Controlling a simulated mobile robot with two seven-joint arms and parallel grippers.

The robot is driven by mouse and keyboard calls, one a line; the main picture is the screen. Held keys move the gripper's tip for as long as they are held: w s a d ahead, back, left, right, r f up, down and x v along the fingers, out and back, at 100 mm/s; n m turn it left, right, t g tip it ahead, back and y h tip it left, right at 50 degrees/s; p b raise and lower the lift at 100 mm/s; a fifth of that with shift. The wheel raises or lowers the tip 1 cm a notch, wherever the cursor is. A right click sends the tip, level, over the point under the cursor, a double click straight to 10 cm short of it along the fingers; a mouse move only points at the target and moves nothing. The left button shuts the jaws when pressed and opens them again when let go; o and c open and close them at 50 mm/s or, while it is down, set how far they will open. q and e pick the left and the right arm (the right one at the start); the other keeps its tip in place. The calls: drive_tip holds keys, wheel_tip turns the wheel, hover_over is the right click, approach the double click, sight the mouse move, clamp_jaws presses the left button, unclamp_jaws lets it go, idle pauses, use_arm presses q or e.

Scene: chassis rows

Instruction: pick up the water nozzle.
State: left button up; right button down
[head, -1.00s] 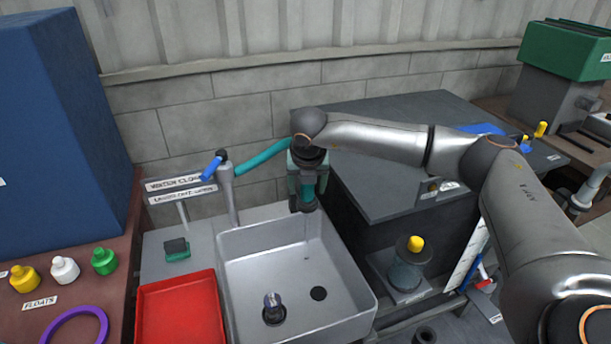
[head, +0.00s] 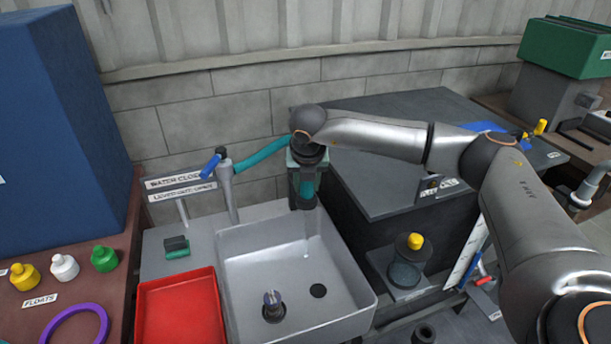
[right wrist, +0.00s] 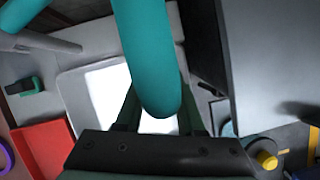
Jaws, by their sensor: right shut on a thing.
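The water nozzle (head: 306,188) is a teal spout with a dark tip at the end of a teal hose (head: 262,154). The hose runs from a grey post with a blue lever (head: 211,166). My right gripper (head: 307,178) points down over the back of the grey sink (head: 350,285) and is shut on the nozzle. The tip hangs above the basin, with a faint pale streak below it. In the right wrist view the teal hose (right wrist: 148,55) covers the middle, between the green fingers, and hides the nozzle tip. My left gripper is not in view.
A red tray (head: 180,312) is left of the sink. A two-line sign (head: 180,187) stands behind it. A dark grey cabinet (head: 385,165) stands close on the right under my arm. A stand with a yellow knob (head: 415,241) is right of the sink. The basin holds a small upright fitting (head: 272,303).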

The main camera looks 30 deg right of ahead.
drive_tip(key=shift+r, duration=0.15)
wheel_tip(320, 180, up, 10)
drive_tip(key=shift+f+b, duration=0.1)
drive_tip(key=shift+b, duration=0.3)
drive_tip(key=shift+s+a+f, duration=0.1)
drive_tip(key=shift+s+a, duration=0.15)
drive_tip(key=shift+a, duration=0.25)
drive_tip(key=shift+s+a+b, duration=0.35)
drive_tip(key=shift+s+a, duration=0.1)
drive_tip(key=shift+a, duration=0.25)
drive_tip(key=shift+s+a+b, duration=0.3)
drive_tip(key=shift+s+a, duration=0.15)
drive_tip(key=shift+a, duration=0.25)
drive_tip(key=shift+s+a+b, duration=0.35)
drive_tip(key=shift+s+a, duration=0.1)
drive_tip(key=shift+a, duration=0.25)
drive_tip(key=shift+s+a+b, duration=0.25)
drive_tip(key=shift+s+a, duration=0.3)
drive_tip(key=shift+a, duration=0.3)
drive_tip(key=shift+s+a+b, duration=0.25)
drive_tip(key=shift+s+a, duration=0.3)
drive_tip(key=shift+a, duration=0.25)
drive_tip(key=shift+s+a+b, duration=0.25)
drive_tip(key=shift+s+a, duration=0.3)
drive_tip(key=shift+a, duration=0.3)
